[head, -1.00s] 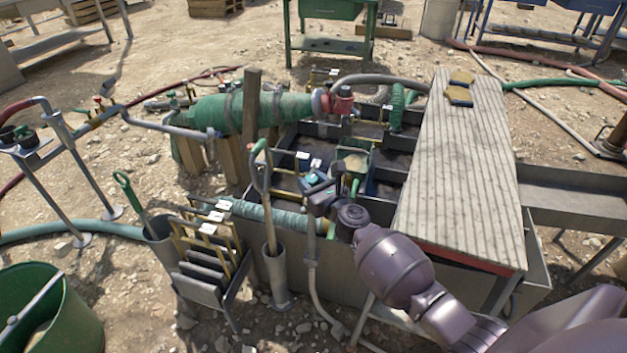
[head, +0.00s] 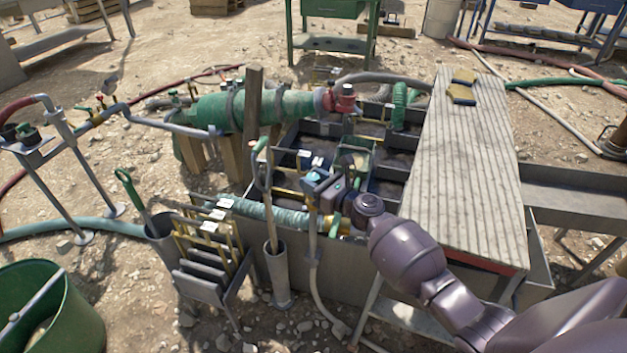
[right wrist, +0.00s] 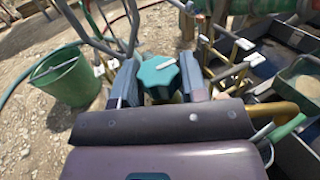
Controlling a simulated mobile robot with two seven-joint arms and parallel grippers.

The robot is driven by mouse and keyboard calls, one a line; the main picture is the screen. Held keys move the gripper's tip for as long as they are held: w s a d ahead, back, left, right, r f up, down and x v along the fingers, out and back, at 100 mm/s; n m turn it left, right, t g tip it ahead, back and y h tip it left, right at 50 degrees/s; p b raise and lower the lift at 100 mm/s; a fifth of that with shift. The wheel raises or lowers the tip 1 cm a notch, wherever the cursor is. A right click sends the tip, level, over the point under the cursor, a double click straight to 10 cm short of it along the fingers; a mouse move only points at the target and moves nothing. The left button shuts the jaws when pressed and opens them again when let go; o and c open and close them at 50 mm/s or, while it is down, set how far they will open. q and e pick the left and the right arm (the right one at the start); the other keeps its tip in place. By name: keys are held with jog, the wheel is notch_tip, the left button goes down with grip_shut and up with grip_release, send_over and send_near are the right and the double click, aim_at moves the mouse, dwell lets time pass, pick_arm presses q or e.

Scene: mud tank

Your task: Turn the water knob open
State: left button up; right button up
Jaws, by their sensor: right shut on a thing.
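The water knob is a teal, lobed knob with a white mark (right wrist: 158,76), seen between my fingers in the right wrist view. In the head view it is a small teal spot (head: 313,177) at the tip of my right gripper. My right gripper (right wrist: 160,82) is shut on the knob, one grey finger on each side of it. In the head view my right gripper (head: 319,184) reaches in from the lower right, above the front edge of the tank. The knob's underside and stem are hidden. My left gripper is not in view.
A ribbed plank cover (head: 460,150) lies over the tank's right side. A shovel handle (head: 262,170) and a rack of screens (head: 212,245) stand just left of my gripper. A green bucket (head: 60,310) is at the lower left. A teal hose section (head: 270,212) runs along the tank front.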

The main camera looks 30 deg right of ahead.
jog(key=o, duration=0.8)
jog(key=shift+f, duration=0.15)
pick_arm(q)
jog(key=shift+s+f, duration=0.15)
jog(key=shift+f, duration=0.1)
pick_arm(e)
jog(key=shift+o, duration=0.6)
jog(key=shift+s+d, duration=0.2)
jog(key=shift+s, duration=0.4)
pick_arm(q)
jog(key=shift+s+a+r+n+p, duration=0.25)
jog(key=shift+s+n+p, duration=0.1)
jog(key=shift+p, duration=0.5)
pick_arm(e)
jog(key=v, duration=0.9)
jog(key=shift+s, duration=0.3)
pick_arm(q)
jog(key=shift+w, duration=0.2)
pick_arm(e)
jog(key=shift+d, duration=0.1)
